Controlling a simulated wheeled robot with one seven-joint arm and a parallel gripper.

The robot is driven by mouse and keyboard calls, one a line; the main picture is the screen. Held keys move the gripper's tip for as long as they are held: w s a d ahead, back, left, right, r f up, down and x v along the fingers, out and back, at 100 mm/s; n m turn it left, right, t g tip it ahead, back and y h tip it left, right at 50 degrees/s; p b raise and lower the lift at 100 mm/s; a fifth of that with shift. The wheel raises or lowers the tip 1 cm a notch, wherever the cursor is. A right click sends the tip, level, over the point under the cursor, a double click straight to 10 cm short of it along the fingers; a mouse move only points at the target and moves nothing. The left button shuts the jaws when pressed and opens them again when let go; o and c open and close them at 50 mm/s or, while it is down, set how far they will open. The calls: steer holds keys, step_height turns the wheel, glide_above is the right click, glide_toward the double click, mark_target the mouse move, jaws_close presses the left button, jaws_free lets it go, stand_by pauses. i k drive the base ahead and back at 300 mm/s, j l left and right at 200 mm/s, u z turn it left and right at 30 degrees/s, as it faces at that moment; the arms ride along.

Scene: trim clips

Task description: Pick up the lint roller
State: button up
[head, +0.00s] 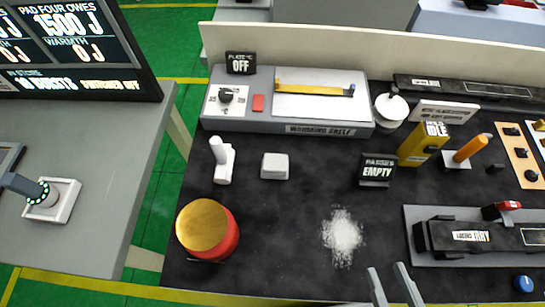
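I cannot tell for certain which thing is the lint roller. One candidate is an orange cylinder (470,149) that leans in a small pale holder (453,160) on the right of the dark bench, beside a tall yellow box (424,144). Another is a small white piece (223,165) with a rounded upright part, at the left of the bench. My gripper (393,285) shows at the bottom edge as two grey fingers with a gap between them. It is open and empty, in front of both candidates and apart from them.
White powder (343,237) lies on the dark bench (290,215). A red drum with a gold top (207,230) stands front left. A black sign reading EMPTY (376,171) stands near the yellow box. A dark device on a grey plate (412,214) fills the right. A grey shelf unit (245,126) lines the back.

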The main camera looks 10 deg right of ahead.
mark_target(225, 155)
steer(key=j, duration=1)
steer(key=k+j, duration=0.1)
steer(key=j, duration=0.85)
